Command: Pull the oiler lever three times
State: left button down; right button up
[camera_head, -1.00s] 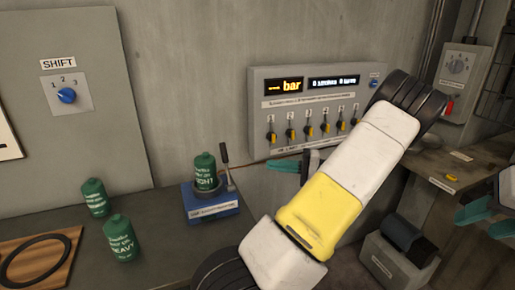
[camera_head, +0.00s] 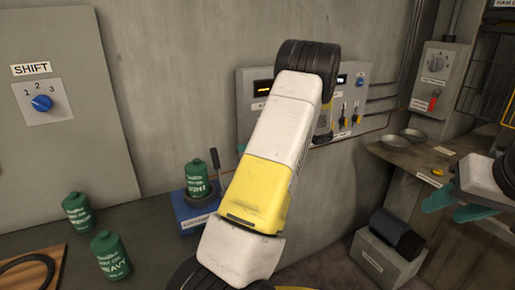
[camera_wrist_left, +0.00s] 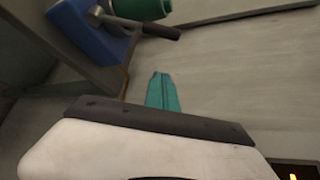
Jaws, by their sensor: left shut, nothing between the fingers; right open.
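The oiler (camera_head: 195,215) has a blue base with a green bottle (camera_head: 196,180) standing in it. Its dark lever (camera_head: 214,158) stands up close behind the bottle. In the left wrist view, the lever (camera_wrist_left: 160,31) and blue base (camera_wrist_left: 88,30) show at the upper left. My left gripper (camera_wrist_left: 160,92) is shut and empty, its teal fingertips apart from the lever. My right gripper (camera_head: 457,204) is open and empty at the right.
Two green bottles (camera_head: 78,214) (camera_head: 111,256) stand on the bench left of the oiler. A grey control panel (camera_head: 250,90) is partly hidden behind my left arm. Two shallow dishes (camera_head: 394,141) (camera_head: 414,135) sit on the right-hand table.

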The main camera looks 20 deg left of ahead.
pick_arm(q)
jog(key=x, duration=0.9)
jog(key=shift+s+d+r, duration=0.5)
jog(key=shift+s+d, duration=0.1)
jog(key=shift+s, duration=0.1)
jog(key=shift+s+d+r, duration=0.55)
jog(key=shift+s+d, duration=0.05)
jog(key=shift+s, duration=0.05)
jog(key=shift+d, duration=0.1)
jog(key=s+d+n+y, duration=0.5)
jog(key=s+d+n, duration=0.2)
jog(key=d, duration=0.3)
jog(key=shift+s+r+n+g, duration=0.3)
jog(key=shift+s+r+g, duration=0.1)
jog(key=shift+s, duration=0.25)
jog(key=shift+d+f, duration=0.1)
